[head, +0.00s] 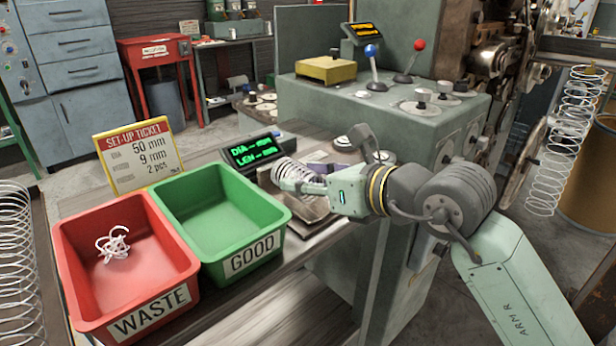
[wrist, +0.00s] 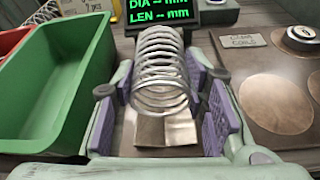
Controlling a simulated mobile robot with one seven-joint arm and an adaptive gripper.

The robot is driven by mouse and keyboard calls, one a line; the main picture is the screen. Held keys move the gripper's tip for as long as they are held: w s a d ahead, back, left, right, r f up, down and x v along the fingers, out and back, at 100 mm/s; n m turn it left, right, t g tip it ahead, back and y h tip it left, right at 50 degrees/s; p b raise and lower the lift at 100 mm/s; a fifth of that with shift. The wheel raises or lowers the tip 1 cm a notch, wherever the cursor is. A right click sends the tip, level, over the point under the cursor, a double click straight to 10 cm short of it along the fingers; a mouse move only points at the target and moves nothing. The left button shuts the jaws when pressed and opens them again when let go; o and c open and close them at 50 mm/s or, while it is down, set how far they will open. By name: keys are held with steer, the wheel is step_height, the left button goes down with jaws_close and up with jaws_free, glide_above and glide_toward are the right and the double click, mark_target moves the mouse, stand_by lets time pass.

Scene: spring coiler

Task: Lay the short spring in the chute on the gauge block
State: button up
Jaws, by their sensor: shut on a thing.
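My gripper (head: 292,177) is shut on a silver wire spring. The spring (wrist: 160,68) sits between the purple finger pads in the wrist view, its coils running away from the camera. In the head view the spring (head: 287,168) shows partly behind the pale green fingers. The gauge block (head: 310,207) is a metal piece on the bench below my gripper. Its bare metal (wrist: 170,131) shows under the spring in the wrist view. The spring and fingers hide much of it, and I cannot tell whether the spring touches the chute.
The gauge display (head: 256,150) behind reads dashes for DIA and LEN. The empty green GOOD bin (head: 268,254) and the red WASTE bin (head: 80,312), holding tangled white wire (head: 113,243), stand left. The set-up ticket (head: 140,158) stands behind them. The green machine (head: 400,125) stands right.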

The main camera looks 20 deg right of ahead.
steer(key=shift+f, duration=0.25)
steer(key=o, duration=1.2)
steer(key=shift+o, duration=0.2)
steer(key=v, duration=1.2)
steer(key=shift+r, duration=0.1)
